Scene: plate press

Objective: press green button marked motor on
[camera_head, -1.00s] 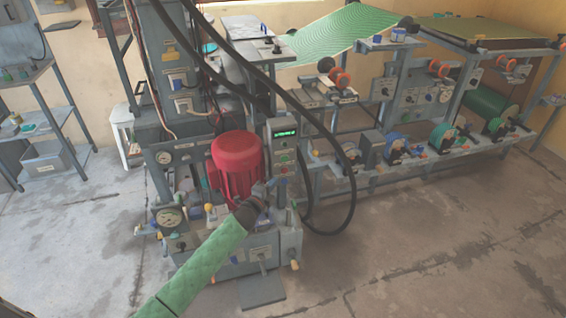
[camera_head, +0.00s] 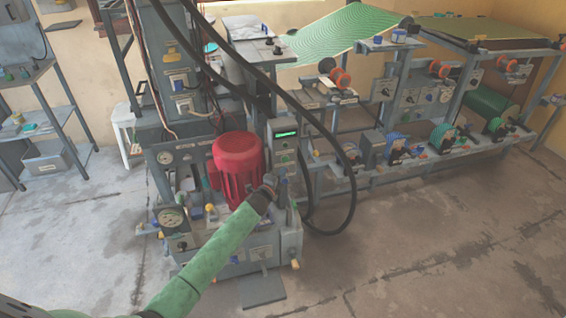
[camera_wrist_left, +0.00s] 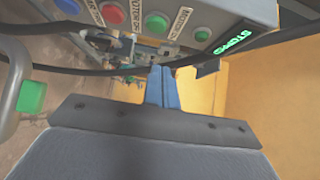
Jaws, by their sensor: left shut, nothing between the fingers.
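The grey control box (camera_head: 284,145) with a lit green display (camera_head: 286,134) stands on the front of the press, right of the red motor (camera_head: 238,160). In the left wrist view its face crosses the top, with a blue button (camera_wrist_left: 67,6), a red button (camera_wrist_left: 112,13), a green button (camera_wrist_left: 156,23) and another green round part (camera_wrist_left: 202,34) beside the display (camera_wrist_left: 233,42). Labels beside them read partly "MOTOR", at a slant. My left gripper (camera_wrist_left: 162,88) is shut and empty, apart from the buttons in that picture. In the head view its tip (camera_head: 270,181) is just below the box. My right gripper is not in view.
Black hoses (camera_head: 350,180) loop close to the box's right side. A dark cable (camera_wrist_left: 80,71) crosses the wrist view near the fingers. A pressure gauge (camera_head: 172,218) is on the press's left.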

